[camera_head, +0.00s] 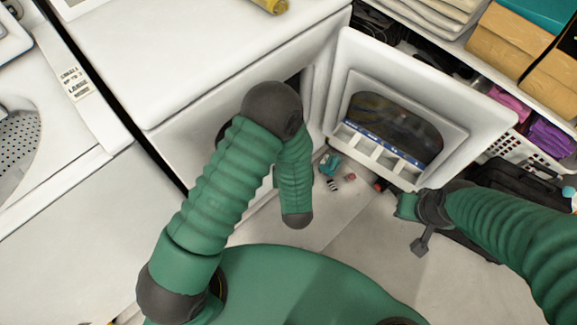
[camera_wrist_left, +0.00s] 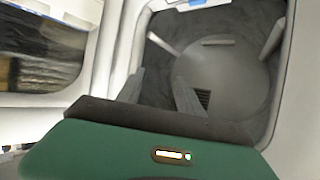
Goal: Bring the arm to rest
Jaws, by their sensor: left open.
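My left arm (camera_head: 225,190) rises in front of a white front-loading machine (camera_head: 190,140) and bends down at a dark joint. Its gripper does not show clearly in the head view. In the left wrist view my left gripper (camera_wrist_left: 160,76) has its two grey fingers apart, with nothing seen between them. They point at the round grey drum (camera_wrist_left: 230,80) behind the machine's opening. My right arm (camera_head: 525,235) comes in from the right. Its gripper (camera_head: 415,222) is near the lower edge of the open door, and its jaws are hard to make out.
The machine's white door (camera_head: 355,75) with a dark window stands open between my arms. Small items (camera_head: 331,165) lie on the pale floor below it. A shelf at the upper right holds brown boxes (camera_head: 510,40) and a white basket (camera_head: 510,148). A black case (camera_head: 520,190) stands at the right.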

